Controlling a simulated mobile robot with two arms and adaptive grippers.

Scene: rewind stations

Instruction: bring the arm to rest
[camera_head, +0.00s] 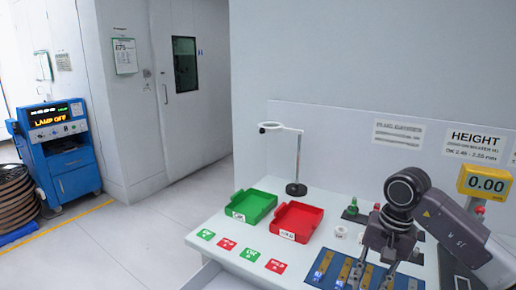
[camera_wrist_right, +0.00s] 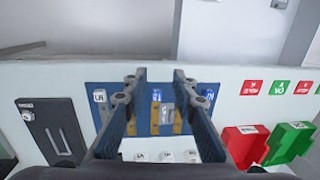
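My right arm comes in from the right in the head view, bent over the right part of the white table (camera_head: 240,262). Its gripper (camera_head: 375,278) points down above a blue board (camera_head: 325,267) with brass-coloured strips. In the right wrist view the two fingers of the right gripper (camera_wrist_right: 160,78) stand apart, with nothing seen gripped between them. The blue board (camera_wrist_right: 103,118) and a small silvery piece (camera_wrist_right: 167,113) on it show behind the gap. The fingers hide part of the board. My left gripper is not in view.
A green tray (camera_head: 238,216) and a red tray (camera_head: 290,234) stand left of the gripper. A ring stand (camera_head: 298,160) is behind them. A yellow display (camera_head: 485,183) reading 0.00 stands close beside the arm. A dark slotted plate (camera_wrist_right: 40,112) shows in the wrist view.

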